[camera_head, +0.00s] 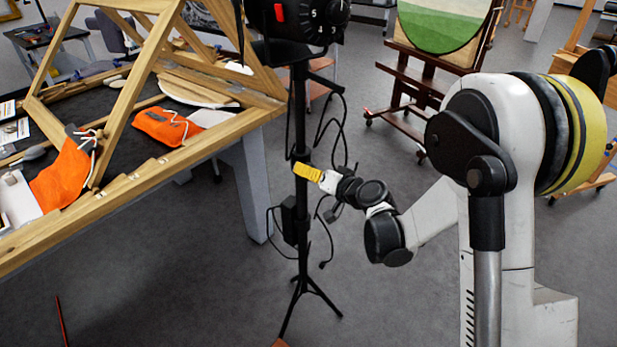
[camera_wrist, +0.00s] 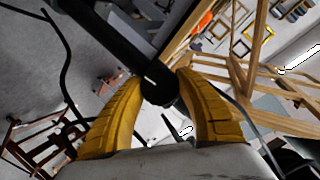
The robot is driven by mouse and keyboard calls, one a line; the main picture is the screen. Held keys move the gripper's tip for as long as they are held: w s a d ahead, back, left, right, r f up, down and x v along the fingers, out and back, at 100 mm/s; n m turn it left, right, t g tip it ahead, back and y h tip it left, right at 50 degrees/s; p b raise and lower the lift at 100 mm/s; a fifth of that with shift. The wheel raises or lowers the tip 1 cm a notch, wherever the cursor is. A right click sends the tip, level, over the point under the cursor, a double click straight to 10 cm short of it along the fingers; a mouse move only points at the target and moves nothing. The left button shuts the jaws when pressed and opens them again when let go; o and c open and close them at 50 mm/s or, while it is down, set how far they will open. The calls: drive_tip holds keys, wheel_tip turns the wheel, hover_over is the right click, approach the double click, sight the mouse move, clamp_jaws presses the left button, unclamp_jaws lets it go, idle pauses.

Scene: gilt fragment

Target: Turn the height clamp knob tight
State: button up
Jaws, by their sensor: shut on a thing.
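A black stand (camera_head: 299,210) rises from a tripod foot in the middle of the head view and carries a black device with a dial at its top. In the wrist view its black column (camera_wrist: 112,40) runs diagonally across the top left. The dark round height clamp knob (camera_wrist: 158,89) sits at the column, between the two yellow fingers. My gripper (camera_wrist: 160,85) is shut on this knob, one finger on each side. In the head view my gripper (camera_head: 308,172) reaches the stand from the right, and the knob itself is hidden there.
A wooden-edged worktable (camera_head: 150,192) with orange pouches (camera_head: 166,127) and wooden frames stands left of the stand. Black cables (camera_head: 326,215) hang around the stand. An easel (camera_head: 405,85) with a round green painting stands behind. Grey floor is open below.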

drive_tip(key=m+y+b, duration=0.2)
drive_tip(key=m+b, duration=0.1)
drive_tip(key=m, duration=0.1)
drive_tip(key=shift+f, duration=0.15)
drive_tip(key=m+t+y+b, duration=0.1)
drive_tip(key=m+y, duration=0.1)
drive_tip(key=m, duration=0.2)
drive_tip(key=shift+m, duration=0.3)
drive_tip(key=shift+r+t, duration=0.2)
drive_tip(key=shift+t, duration=0.1)
drive_tip(key=o, duration=1.2)
drive_tip(key=v, duration=0.7)
drive_tip(key=shift+s+d, duration=0.15)
